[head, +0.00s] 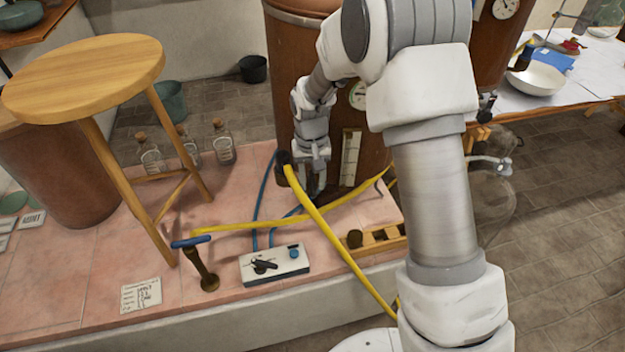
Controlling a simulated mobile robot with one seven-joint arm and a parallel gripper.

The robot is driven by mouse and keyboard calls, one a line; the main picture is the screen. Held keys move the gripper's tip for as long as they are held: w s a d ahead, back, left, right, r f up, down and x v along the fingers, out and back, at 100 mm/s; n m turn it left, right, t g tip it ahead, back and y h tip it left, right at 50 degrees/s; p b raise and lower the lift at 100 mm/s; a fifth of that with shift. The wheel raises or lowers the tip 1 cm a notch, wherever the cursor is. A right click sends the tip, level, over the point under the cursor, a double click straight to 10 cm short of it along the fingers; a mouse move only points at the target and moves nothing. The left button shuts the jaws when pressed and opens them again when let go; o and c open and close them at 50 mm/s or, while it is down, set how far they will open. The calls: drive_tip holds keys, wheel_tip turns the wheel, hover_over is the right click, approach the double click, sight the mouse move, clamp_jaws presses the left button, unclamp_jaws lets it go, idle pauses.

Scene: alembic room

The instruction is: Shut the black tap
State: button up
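A white box (275,266) sits near the front edge of the pink tiled platform. On its top are a black lever-like handle (263,265), which may be the black tap, and a small blue knob (293,253). Another dark tap-like fitting (486,106) is on the vessel at the right. My gripper (318,180) points down beside the large copper vessel (290,75), behind the white box and apart from it. Its fingertips are small and partly hidden by the yellow hose and dark parts, so I cannot tell whether they are open.
A yellow hose (325,226) runs from a black end by my gripper past the box. Blue tubes (257,205) rise behind the box. A wooden stool (85,75), glass bottles (222,142) and a blue-handled brown valve (203,265) stand left.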

clamp_jaws()
drive_tip(key=shift+w+d+r+n+p, duration=0.15)
drive_tip(key=shift+w+d+n, duration=0.25)
drive_tip(key=shift+n, duration=1.75)
drive_tip(key=shift+w+d+f+n+p, duration=0.1)
drive_tip(key=shift+w+d+n+p, duration=0.25)
drive_tip(key=shift+n, duration=1.75)
drive_tip(key=shift+w+d+r+n, duration=0.1)
drive_tip(key=shift+w+d+n, duration=0.3)
drive_tip(key=shift+n, duration=1.75)
drive_tip(key=shift+s+d, duration=0.1)
